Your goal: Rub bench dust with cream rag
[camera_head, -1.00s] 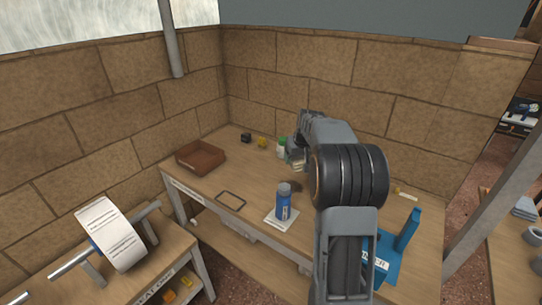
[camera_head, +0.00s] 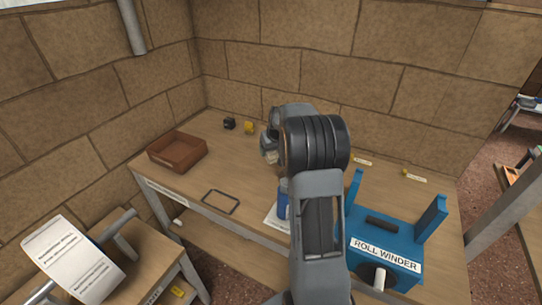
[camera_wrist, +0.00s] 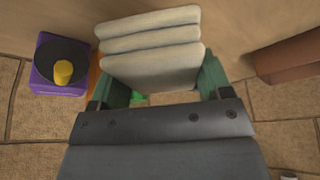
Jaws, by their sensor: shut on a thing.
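The cream rag (camera_wrist: 155,65) is a folded stack of pale layers, held between the green fingers of my gripper (camera_wrist: 160,85) in the wrist view. In the head view my gripper (camera_head: 270,148) is above the back middle of the bench (camera_head: 185,192), mostly hidden by my own arm. I cannot tell whether the rag touches the bench. No dust can be made out now; my arm covers the middle of the bench top.
A brown tray (camera_head: 177,151) stands at the bench's left, near a black frame (camera_head: 220,202). A blue bottle (camera_head: 283,200) is partly behind my arm. A blue roll winder (camera_head: 385,245) stands at right. Small black (camera_head: 229,123) and yellow (camera_head: 249,127) items sit by the wall.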

